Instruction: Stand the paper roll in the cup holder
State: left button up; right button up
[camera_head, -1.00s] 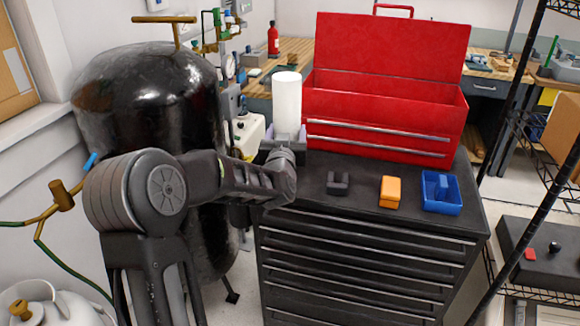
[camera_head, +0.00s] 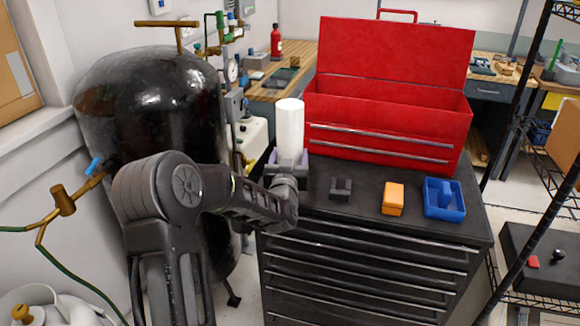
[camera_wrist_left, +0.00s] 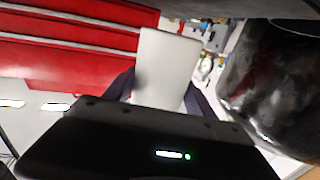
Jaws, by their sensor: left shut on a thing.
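The paper roll (camera_head: 290,127) is a plain white cylinder. It stands about upright in my left gripper (camera_head: 287,160), which is shut on it near the left end of the black cabinet top. The gripper hides the roll's lower end, so I cannot tell whether it touches the top. In the left wrist view the white roll (camera_wrist_left: 165,68) rises between the dark fingers, tilted in the picture. A blue open holder (camera_head: 444,200) with a raised inner part sits at the right of the cabinet top. I cannot tell for sure that it is the cup holder. My right gripper is not in view.
A small dark notched block (camera_head: 341,188) and an orange box (camera_head: 392,198) stand between the roll and the blue holder. An open red toolbox (camera_head: 385,125) stands behind them. A large black tank (camera_head: 150,110) is on the left. The cabinet's front strip is clear.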

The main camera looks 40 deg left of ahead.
pick_arm(q)
jog(key=shift+r, duration=0.1)
notch_tip(320, 180, down, 3)
jog(key=shift+f+p, duration=0.2)
jog(key=shift+p, duration=0.1)
jog(key=shift+f, duration=0.25)
jog(key=shift+f, duration=0.1)
jog(key=o, duration=1.6)
